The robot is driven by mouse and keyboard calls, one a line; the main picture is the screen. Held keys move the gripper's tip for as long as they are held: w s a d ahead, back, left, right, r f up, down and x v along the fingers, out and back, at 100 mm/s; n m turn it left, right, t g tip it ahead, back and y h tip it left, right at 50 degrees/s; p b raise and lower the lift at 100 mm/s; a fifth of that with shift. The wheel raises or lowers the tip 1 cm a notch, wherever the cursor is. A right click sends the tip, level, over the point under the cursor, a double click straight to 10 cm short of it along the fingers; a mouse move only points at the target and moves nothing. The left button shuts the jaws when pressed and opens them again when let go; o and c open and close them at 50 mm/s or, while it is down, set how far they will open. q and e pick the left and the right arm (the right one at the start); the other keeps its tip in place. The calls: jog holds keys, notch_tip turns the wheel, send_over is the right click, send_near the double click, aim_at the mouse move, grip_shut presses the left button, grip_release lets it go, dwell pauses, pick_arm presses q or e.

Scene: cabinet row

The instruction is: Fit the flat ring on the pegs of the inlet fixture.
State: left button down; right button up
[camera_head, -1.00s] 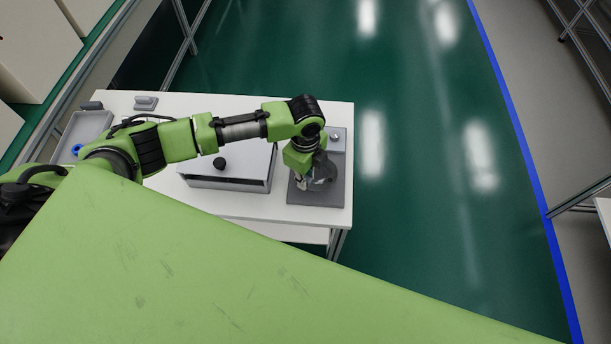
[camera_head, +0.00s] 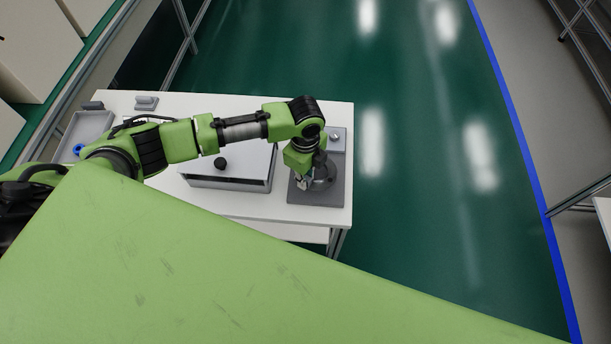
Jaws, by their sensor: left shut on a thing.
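The inlet fixture (camera_head: 330,192) is a grey plate with a raised round part near its middle and a small shiny knob near its far end. It lies at the right end of the white table. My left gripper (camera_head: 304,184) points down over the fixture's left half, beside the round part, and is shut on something. The held thing is too small and too covered by the gripper to make out; I cannot tell the flat ring or the pegs apart there. My right gripper is not in view.
A grey box with a black knob (camera_head: 220,163) stands left of the fixture on the white table (camera_head: 255,206). A grey tray (camera_head: 93,124) holding a blue ring-like piece (camera_head: 78,149) is at the far left. A small grey block (camera_head: 146,102) sits at the back edge.

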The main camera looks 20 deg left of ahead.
pick_arm(q)
jog(key=shift+r+p, duration=0.1)
jog(key=shift+p, duration=0.25)
jog(key=shift+f+b, duration=0.35)
jog(key=shift+f, duration=0.45)
jog(key=shift+r, duration=0.1)
jog(key=shift+r+p, duration=0.25)
jog(key=shift+p, duration=0.35)
dwell(0.6)
jog(key=shift+p, duration=0.75)
dwell(0.8)
jog(key=shift+f, duration=0.25)
dwell(0.4)
jog(key=shift+r, duration=0.1)
